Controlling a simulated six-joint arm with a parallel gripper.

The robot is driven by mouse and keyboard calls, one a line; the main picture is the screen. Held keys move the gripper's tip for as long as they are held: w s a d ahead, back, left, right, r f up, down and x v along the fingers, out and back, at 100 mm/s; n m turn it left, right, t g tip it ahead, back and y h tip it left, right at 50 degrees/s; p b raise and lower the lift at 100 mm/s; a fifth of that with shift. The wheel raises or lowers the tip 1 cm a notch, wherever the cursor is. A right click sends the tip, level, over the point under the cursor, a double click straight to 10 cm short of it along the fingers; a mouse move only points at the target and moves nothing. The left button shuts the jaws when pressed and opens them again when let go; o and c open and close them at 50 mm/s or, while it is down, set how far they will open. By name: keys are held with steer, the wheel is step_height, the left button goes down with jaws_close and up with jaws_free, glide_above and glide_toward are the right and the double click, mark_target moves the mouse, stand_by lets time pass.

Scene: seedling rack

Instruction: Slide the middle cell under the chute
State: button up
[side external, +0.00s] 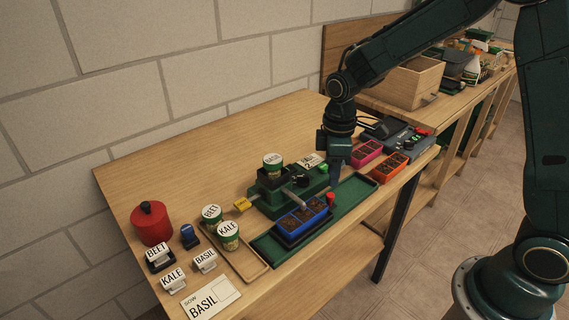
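A blue cell tray (302,216) with dark soil in its cells sits on the long green track (353,196), toward the track's left end. A grey chute (294,199) slopes down from the green seeder (268,201) to the tray. Which cell lies under its tip is too small to tell. A red knob (331,197) stands at the tray's right end. My gripper (335,185) points down just above or beside this knob; I cannot tell if it touches. Its fingers are dark and small, so their opening is unclear.
Pink (367,152) and orange (389,167) cell trays sit behind the track. Beet (212,214) and kale (228,231) jars stand in a wooden tray (252,266) at left. A sow-basil card (209,299) lies in front. The track's right part is bare.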

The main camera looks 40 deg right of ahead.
step_height(320, 180, up, 8)
stand_by(0.4)
stand_by(0.3)
steer(key=s+d+r+m+t, duration=0.1)
steer(key=s+r+m, duration=0.3)
steer(key=s, duration=0.7)
steer(key=s+r+m+t, duration=0.4)
steer(key=s+m, duration=0.1)
steer(key=s, duration=0.5)
steer(key=shift+s+d+r+t, duration=0.3)
steer(key=shift+s+d+r, duration=0.05)
steer(key=shift+d, duration=0.05)
